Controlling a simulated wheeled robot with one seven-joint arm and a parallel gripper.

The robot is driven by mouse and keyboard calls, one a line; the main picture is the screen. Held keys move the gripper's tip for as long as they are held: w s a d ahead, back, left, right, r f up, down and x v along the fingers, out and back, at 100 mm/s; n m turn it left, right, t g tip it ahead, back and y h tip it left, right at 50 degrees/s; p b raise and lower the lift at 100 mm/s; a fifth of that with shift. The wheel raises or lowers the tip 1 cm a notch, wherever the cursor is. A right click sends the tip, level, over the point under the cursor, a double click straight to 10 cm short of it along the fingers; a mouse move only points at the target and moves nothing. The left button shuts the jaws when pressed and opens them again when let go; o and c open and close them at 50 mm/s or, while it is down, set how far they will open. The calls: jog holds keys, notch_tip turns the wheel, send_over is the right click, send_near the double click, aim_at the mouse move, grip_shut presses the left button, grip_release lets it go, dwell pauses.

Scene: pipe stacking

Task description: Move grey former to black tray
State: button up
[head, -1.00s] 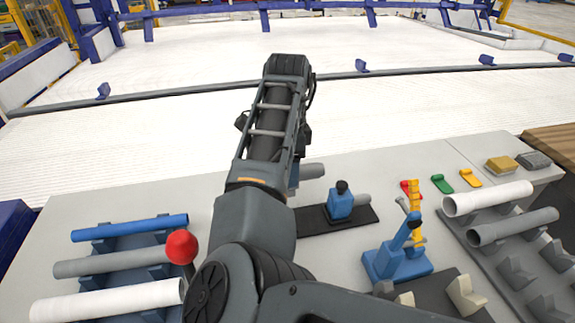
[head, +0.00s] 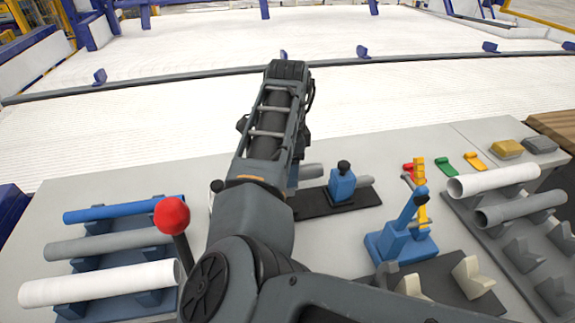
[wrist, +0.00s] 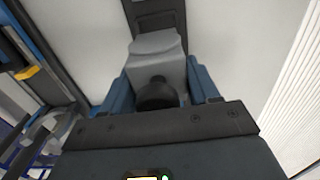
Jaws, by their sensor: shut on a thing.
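In the wrist view, a grey block-shaped piece (wrist: 155,48), which looks like the grey former, sits between the blue jaws of my gripper (wrist: 160,82). A round black knob (wrist: 157,94) shows in front of it. My gripper is shut on this piece. In the head view my arm hides the gripper and the held piece. A flat black base (head: 312,211), possibly the black tray, lies right of my forearm with a blue clamp (head: 342,186) on it. A dark strip (wrist: 154,15) shows beyond the grey piece in the wrist view; I cannot tell if it is the same base.
Blue, grey and white pipes (head: 105,285) lie on racks at left. A red ball knob (head: 172,214) stands beside my arm. A blue stand (head: 402,240) and a rack with white and grey pipes (head: 520,208) are at right. The table's back strip is mostly clear.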

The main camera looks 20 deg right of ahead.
jog(key=shift+f+b, duration=1.5)
jog(key=shift+f, duration=1.4)
jog(key=o, duration=1.6)
jog(key=shift+c, duration=0.2)
